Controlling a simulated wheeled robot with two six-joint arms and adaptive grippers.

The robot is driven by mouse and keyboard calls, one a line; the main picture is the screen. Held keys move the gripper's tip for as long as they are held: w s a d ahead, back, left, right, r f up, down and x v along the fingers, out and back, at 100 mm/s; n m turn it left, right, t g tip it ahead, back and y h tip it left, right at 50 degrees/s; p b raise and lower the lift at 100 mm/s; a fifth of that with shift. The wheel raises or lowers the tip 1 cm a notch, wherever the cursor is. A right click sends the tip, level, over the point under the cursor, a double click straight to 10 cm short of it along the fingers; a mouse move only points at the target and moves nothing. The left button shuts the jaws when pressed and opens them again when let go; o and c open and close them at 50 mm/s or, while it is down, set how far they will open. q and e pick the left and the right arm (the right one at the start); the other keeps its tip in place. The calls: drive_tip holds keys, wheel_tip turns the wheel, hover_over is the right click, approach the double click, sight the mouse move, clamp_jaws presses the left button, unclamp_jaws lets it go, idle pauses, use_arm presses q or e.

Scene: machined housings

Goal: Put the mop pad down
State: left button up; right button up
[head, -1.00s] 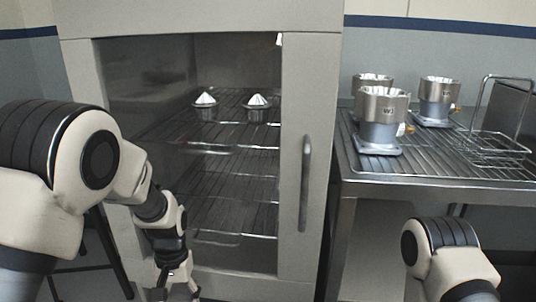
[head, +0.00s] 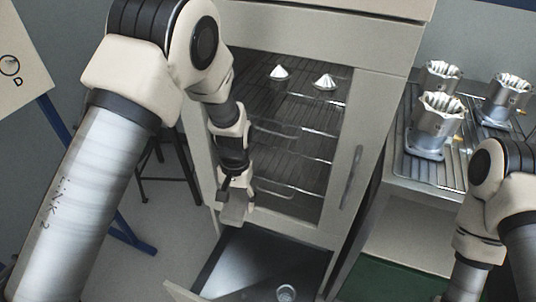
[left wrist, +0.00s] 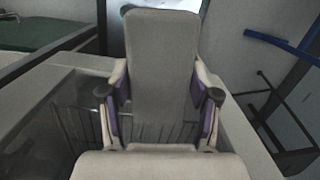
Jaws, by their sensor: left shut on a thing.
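The mop pad (head: 234,210) is a flat grey piece, seen small in the head view below my left gripper (head: 237,186). In the left wrist view the pad (left wrist: 163,55) fills the upper middle, pointing away from the camera. My left gripper (left wrist: 159,100) is shut on it, with a dark-padded finger at each side. The pad hangs in the air in front of the cabinet, above a dark open drawer-like space (head: 262,262). My right arm shows at the right edge of the head view, but its gripper is out of view.
The glass-fronted cabinet (head: 354,130) holds wire shelves with two cone-topped parts (head: 279,73). A metal table (head: 395,179) at right bears several machined housings (head: 436,124). A black stand (head: 170,178) is at left. A small round thing (head: 286,292) lies low in front.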

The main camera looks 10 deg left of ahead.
use_arm(q)
wheel_tip(320, 180, down, 26)
drive_tip(key=w+a+b, duration=0.2)
drive_tip(key=b, duration=1.8)
drive_tip(key=m+b, duration=0.2)
drive_tip(key=b, duration=1.8)
hover_over(237, 280)
wheel_tip(237, 280, down, 28)
drive_tip(key=f+b, duration=0.6)
drive_tip(key=f, duration=0.5)
drive_tip(key=shift+w, duration=0.2)
drive_tip(key=o, duration=1.2)
drive_tip(key=shift+c, duration=0.2)
wheel_tip(237, 280, up, 12)
drive_tip(key=w+p, duration=0.1)
drive_tip(key=p, duration=0.5)
drive_tip(key=shift+w+d, duration=0.2)
drive_tip(key=shift+w, duration=0.05)
